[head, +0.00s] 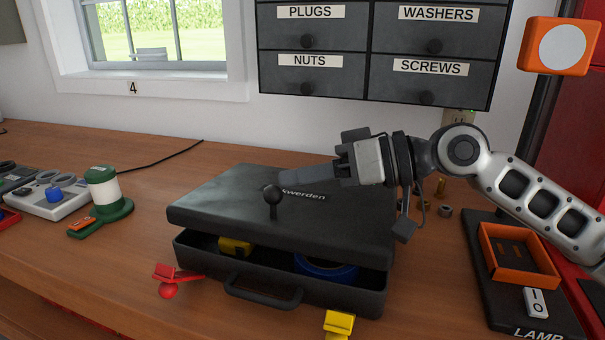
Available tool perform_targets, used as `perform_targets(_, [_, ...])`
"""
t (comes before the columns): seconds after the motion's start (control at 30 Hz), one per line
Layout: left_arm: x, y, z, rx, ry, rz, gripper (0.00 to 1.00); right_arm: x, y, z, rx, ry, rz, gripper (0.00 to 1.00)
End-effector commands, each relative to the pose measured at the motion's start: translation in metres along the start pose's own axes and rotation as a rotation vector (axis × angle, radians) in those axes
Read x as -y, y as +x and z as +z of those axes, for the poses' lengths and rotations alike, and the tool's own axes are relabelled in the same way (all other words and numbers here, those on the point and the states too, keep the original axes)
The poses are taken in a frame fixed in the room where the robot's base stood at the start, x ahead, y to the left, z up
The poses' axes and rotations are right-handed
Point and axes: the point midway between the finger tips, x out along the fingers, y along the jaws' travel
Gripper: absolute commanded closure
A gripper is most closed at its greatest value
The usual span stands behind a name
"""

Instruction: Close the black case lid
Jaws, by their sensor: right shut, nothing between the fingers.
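The black case (190,256) stands on the wooden workbench, its handle (263,292) facing me. Its black lid (225,205) is tilted low over the base, with a gap along the front. Through the gap a yellow item (235,246) and a blue ring-shaped item (326,268) show inside. My right gripper (283,184) comes in from the right and is shut and empty. It is over the lid's upper surface, near the printed lettering; whether it touches the lid I cannot tell. My left gripper is not in view.
A red clamp-like piece (170,280) and a yellow piece (339,324) are at the case's front. A black panel with an orange tray (548,281) lies right. A green-white device (103,192) stands left. Labelled drawers (316,75) hang behind. Bench left of the case is partly clear.

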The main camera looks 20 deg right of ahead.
Motion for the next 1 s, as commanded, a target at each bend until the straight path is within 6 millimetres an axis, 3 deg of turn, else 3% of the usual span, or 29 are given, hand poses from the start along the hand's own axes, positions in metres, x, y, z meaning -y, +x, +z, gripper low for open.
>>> perform_targets(0.33, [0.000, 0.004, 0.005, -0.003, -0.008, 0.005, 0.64, 0.000, 0.010, 0.033, 0.002, -0.137, 0.041, 1.00])
perform_targets(0.67, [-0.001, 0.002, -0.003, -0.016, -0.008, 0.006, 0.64, 0.000, 0.011, 0.036, 0.006, -0.151, 0.045, 1.00])
perform_targets(0.83, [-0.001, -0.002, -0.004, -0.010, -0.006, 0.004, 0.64, 0.002, 0.007, 0.029, 0.006, -0.150, 0.044, 1.00])
perform_targets(1.0, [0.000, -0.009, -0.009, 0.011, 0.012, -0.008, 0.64, 0.008, -0.010, 0.003, 0.003, -0.157, 0.037, 1.00])
